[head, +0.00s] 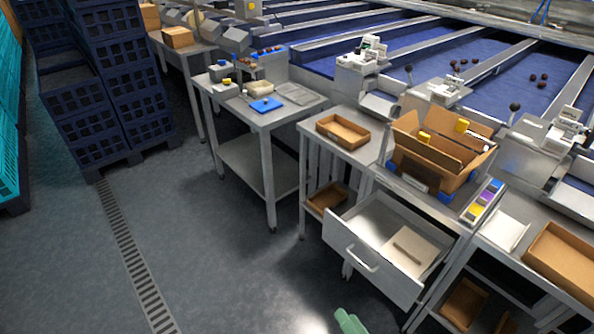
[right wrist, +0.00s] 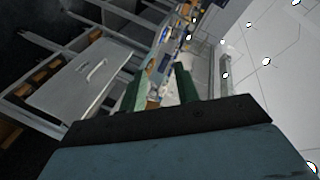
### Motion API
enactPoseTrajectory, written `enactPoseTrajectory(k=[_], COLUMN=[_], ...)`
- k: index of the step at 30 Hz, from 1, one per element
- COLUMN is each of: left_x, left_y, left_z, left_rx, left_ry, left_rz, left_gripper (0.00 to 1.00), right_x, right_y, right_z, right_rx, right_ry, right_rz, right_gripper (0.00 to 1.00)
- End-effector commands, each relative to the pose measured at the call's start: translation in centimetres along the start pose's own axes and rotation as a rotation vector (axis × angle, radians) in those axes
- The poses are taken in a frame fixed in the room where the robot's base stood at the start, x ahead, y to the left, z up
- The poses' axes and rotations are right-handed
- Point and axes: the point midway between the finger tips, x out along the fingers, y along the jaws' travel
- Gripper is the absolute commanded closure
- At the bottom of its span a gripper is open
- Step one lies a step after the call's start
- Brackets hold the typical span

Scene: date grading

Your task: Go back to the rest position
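My right gripper (head: 350,322) shows only as green fingertips at the bottom edge of the head view, in front of the open drawer (head: 345,253) and apart from it. In the right wrist view, the two green fingers of my right gripper (right wrist: 160,90) stand apart with nothing held between them. The drawer front also shows there (right wrist: 85,78), to the left of the fingers. My left gripper is in neither view.
The drawer sticks out below a bench with an open cardboard box (head: 437,160). A steel table (head: 295,118) stands to its left. Dark blue crates (head: 105,90) are stacked at the far left. The floor (head: 215,235) between is clear, with a drain grate (head: 133,258).

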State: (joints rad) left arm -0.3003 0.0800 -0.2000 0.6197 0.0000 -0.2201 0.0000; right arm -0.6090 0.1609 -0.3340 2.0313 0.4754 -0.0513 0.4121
Motion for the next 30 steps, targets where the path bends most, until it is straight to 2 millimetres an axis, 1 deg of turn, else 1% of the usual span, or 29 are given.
enactPoseTrajectory(k=[4, 7, 11, 13, 19, 27, 30], left_x=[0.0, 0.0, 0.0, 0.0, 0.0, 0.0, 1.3], left_y=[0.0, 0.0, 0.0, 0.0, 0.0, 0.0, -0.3], left_z=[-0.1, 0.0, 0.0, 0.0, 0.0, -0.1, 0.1], left_rx=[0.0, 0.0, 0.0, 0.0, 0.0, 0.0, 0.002], left_ry=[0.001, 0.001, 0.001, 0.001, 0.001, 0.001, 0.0], left_rz=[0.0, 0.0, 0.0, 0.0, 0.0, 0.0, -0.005], left_gripper=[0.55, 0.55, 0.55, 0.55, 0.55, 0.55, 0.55], right_x=[-0.2, -1.0, -3.0, -4.2, -7.7, -12.2, -10.9], right_y=[0.5, 1.4, 3.1, 4.0, 5.7, 6.8, 10.0], right_z=[0.2, 0.0, -0.7, -1.2, -2.8, -4.7, -2.7], right_rx=[-0.205, -0.338, -0.49, -0.554, -0.662, -0.725, -0.725], right_ry=[-0.182, -0.305, -0.46, -0.535, -0.694, -0.858, -0.876], right_rz=[0.094, 0.176, 0.301, 0.368, 0.522, 0.688, 0.693], right_gripper=[0.68, 0.68, 0.68, 0.68, 0.68, 0.68, 0.68])
